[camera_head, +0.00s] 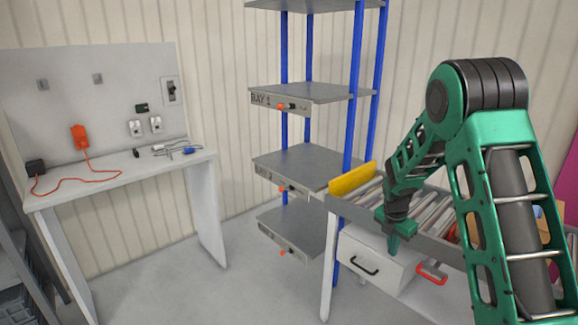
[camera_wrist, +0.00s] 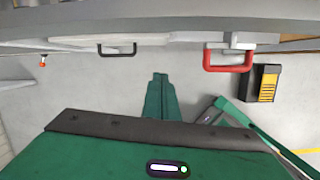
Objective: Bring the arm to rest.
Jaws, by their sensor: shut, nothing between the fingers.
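My green arm reaches from the right side of the head view, bent at a dark elbow joint, and its forearm hangs down. My gripper (camera_head: 393,243) points down in front of the roller conveyor (camera_head: 333,205), above a white drawer. In the wrist view my gripper (camera_wrist: 160,78) has its two green fingers together with nothing between them. The drawer's black handle (camera_head: 358,264) lies below and left of the gripper in the head view. It also shows in the wrist view (camera_wrist: 117,52).
A red handle (camera_head: 432,273) is right of the drawer, close to my arm. A yellow plate (camera_head: 352,178) stands at the conveyor's end. A grey shelf rack (camera_head: 290,160) with blue posts stands behind. A white workbench (camera_head: 120,178) is at left. The floor between is clear.

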